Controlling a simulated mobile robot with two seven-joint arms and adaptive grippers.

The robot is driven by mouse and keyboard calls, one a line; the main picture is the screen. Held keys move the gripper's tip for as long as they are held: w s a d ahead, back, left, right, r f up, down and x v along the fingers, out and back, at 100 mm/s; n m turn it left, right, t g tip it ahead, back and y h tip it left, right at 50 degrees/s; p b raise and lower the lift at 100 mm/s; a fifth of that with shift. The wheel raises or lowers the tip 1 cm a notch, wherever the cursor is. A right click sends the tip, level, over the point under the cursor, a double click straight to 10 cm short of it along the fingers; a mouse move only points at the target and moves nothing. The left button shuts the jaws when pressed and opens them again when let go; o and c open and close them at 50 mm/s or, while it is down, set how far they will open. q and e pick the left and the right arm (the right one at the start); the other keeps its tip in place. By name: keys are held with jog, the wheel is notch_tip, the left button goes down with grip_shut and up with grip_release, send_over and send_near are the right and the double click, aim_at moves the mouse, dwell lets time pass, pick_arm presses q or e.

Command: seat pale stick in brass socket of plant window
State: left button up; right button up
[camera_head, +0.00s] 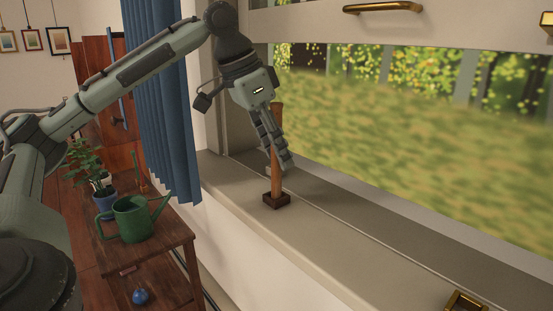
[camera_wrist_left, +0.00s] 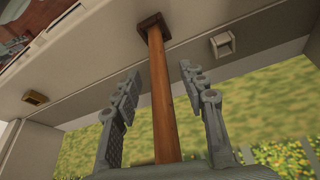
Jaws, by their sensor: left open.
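A slim wooden stick (camera_head: 277,181), orange-brown rather than clearly pale, stands upright in a dark brown square base (camera_head: 276,201) on the window sill. My left gripper (camera_head: 279,155) points down at it from above and is open. In the left wrist view the stick (camera_wrist_left: 158,85) runs between the two spread fingers (camera_wrist_left: 160,74), with gaps visible on both sides. A brass square fitting (camera_head: 466,301) lies on the sill at the lower right, cut off by the frame edge. A small brass fitting (camera_wrist_left: 35,97) also shows in the left wrist view. My right gripper is out of view.
The sill (camera_head: 335,235) is clear between the dark base and the brass fitting. A silvery fitting (camera_wrist_left: 222,45) shows in the left wrist view. A blue curtain (camera_head: 168,100) hangs at left, above a wooden table with a green watering can (camera_head: 133,218) and a potted plant (camera_head: 100,185).

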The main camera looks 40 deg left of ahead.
pick_arm(q)
grip_shut()
dwell(0.3)
